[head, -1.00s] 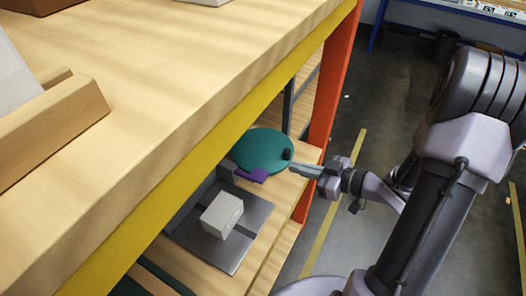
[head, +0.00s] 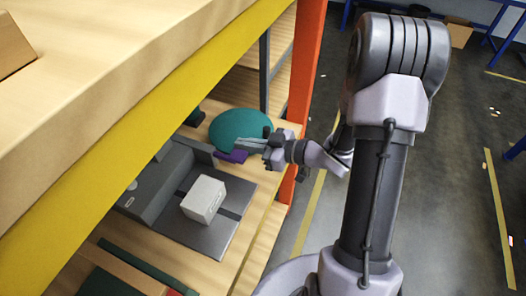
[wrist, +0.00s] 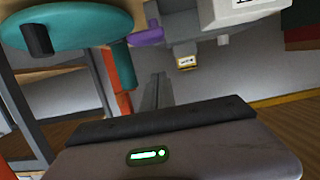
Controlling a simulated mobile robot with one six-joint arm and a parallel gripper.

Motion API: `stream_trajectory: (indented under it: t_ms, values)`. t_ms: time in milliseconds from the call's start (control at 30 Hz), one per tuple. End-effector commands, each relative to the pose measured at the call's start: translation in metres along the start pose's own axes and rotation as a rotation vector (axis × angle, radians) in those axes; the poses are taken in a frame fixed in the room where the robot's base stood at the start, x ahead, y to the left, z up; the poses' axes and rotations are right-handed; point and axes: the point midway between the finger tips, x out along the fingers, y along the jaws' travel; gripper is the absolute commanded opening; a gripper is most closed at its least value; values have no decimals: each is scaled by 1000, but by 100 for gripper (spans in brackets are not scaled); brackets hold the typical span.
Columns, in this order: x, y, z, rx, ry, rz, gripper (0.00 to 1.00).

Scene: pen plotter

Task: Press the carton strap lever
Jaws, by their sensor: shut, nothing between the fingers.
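The purple lever (head: 232,156) sticks out from the grey strapping machine (head: 165,185), just in front of a teal disc (head: 240,128). A pale carton (head: 203,199) sits on the machine's dark plate (head: 236,207). My gripper (head: 238,146) is shut and empty, its fingers pointing left, close to the lever and overlapping the disc's front edge in the head view. I cannot tell whether it touches the lever. In the wrist view my closed fingers (wrist: 160,78) point towards the purple lever (wrist: 146,37), with a gap showing between them. The teal disc (wrist: 65,22) is at upper left.
An orange rack post (head: 303,90) stands right of the machine. A yellow beam (head: 150,130) and wooden upper shelf (head: 120,60) lie above and left. A wooden tray (head: 130,268) is at lower left. Open floor (head: 440,190) lies to the right.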

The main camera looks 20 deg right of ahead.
Motion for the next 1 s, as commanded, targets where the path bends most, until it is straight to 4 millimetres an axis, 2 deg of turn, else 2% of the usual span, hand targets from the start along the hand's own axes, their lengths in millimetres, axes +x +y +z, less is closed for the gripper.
stream_trajectory:
  t_ms: [33,100,200,667,1000]
  values:
    - [4,0,12,2,-1,-1,0]
    - [6,0,24,3,-1,0,0]
    - [9,0,34,3,-1,0,0]
    - [10,0,40,1,-1,0,0]
    - [22,0,100,3,-2,-1,0]
